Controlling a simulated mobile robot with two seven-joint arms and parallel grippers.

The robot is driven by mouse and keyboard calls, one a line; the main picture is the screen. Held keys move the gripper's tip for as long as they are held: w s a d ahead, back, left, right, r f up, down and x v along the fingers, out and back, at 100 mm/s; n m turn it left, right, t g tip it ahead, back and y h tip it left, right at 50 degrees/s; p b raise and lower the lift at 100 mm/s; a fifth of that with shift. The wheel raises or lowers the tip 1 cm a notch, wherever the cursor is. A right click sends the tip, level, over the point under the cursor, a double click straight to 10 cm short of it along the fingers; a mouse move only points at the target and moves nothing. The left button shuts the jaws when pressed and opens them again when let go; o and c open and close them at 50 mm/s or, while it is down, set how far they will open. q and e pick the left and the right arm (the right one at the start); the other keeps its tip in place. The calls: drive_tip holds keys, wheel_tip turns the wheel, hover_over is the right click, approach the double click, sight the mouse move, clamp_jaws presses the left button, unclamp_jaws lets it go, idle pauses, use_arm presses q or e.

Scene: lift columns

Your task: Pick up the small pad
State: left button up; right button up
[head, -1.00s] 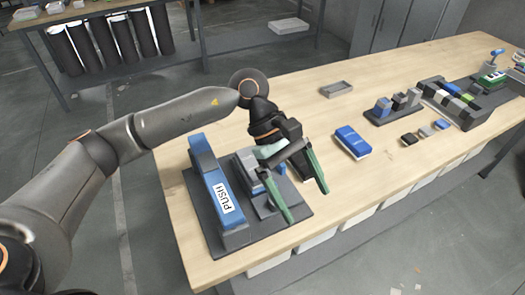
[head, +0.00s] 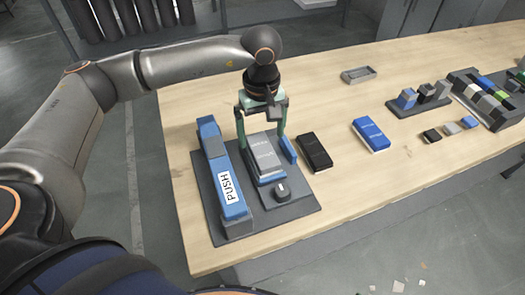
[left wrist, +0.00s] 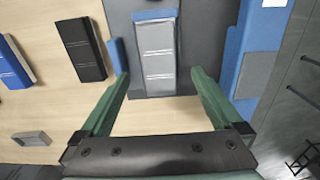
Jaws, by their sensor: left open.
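A grey pad (head: 264,154) with printed text lies in a dark fixture (head: 300,203) with a blue PUSH bar (head: 228,190) along its left side. My left gripper (head: 262,140) is open above the far end of the grey pad, one finger on each side of it. In the left wrist view the grey pad (left wrist: 155,55) shows between and beyond the open fingers; I cannot tell whether they touch it. A black pad (head: 315,152) and a blue pad (head: 370,135) lie on the table to the right. I cannot tell which one the task calls small. My right gripper is not in view.
A black knob (head: 282,190) stands on the fixture near the grey pad, and a blue upright piece (head: 289,150) on its right. Small blocks (head: 432,135), block racks (head: 420,98) and a grey tray (head: 358,75) are farther right.

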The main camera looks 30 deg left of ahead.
sight(263, 149)
use_arm(q)
wheel_tip(263, 149, down, 5)
drive_tip(key=shift+w+r+p, duration=0.1)
drive_tip(key=shift+p, duration=0.4)
clamp_jaws()
idle(0.5)
